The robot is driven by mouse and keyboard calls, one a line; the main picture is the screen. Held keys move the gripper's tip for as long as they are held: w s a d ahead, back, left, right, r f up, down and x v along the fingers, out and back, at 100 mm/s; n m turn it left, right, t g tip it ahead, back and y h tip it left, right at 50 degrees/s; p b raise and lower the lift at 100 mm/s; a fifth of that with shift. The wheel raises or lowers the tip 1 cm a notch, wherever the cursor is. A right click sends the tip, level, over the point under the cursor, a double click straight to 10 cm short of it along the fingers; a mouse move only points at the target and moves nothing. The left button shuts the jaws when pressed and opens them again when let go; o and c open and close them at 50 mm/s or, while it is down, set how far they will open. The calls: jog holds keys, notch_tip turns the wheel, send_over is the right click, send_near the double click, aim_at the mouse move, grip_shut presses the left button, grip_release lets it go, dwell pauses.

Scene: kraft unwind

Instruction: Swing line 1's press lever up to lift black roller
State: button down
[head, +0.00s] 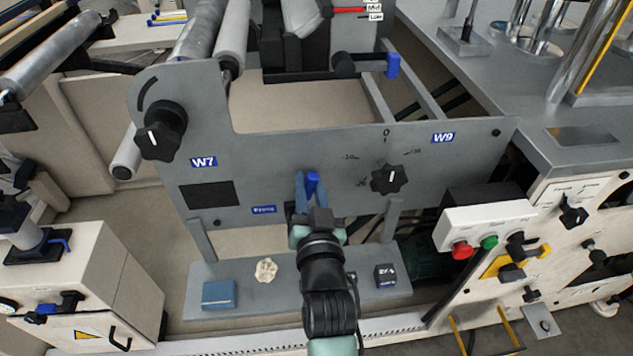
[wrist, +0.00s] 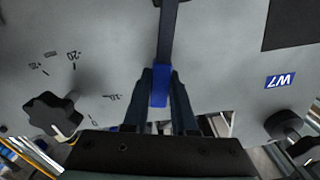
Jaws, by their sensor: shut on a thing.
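The press lever shows as a blue grip (head: 312,183) low on the grey side plate, right of a small blue "Press" label (head: 264,209). In the wrist view, the lever is a dark bar ending in a blue grip (wrist: 160,94). My gripper (head: 312,192) has its two fingers on either side of the blue grip, shut on it; the fingers also show in the wrist view (wrist: 161,78). Part of the lever is hidden by my fingers in the head view. I cannot tell for sure which roller is the black roller.
The grey plate (head: 290,150) carries a black knob (head: 387,179) with a dial at right and a larger knob (head: 160,130) at left. Below, a blue box (head: 219,295), a crumpled pale piece (head: 265,270) and a dark box (head: 386,276) lie on a shelf. A button box (head: 485,228) stands right.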

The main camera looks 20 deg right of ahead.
jog(key=shift+w+a+r+n, duration=0.15)
jog(key=shift+a+n, duration=0.4)
jog(key=shift+w+a+r+n, duration=0.15)
jog(key=shift+a+n, duration=0.35)
jog(key=shift+n, duration=0.05)
jog(key=shift+p, duration=0.3)
jog(key=c, duration=0.7)
grip_release()
jog(key=shift+f, duration=0.1)
jog(key=shift+s, duration=0.3)
jog(key=v, duration=1.2)
jog(key=shift+s+a+p, duration=0.1)
jog(key=shift+s+p, duration=0.1)
jog(key=shift+p, duration=0.15)
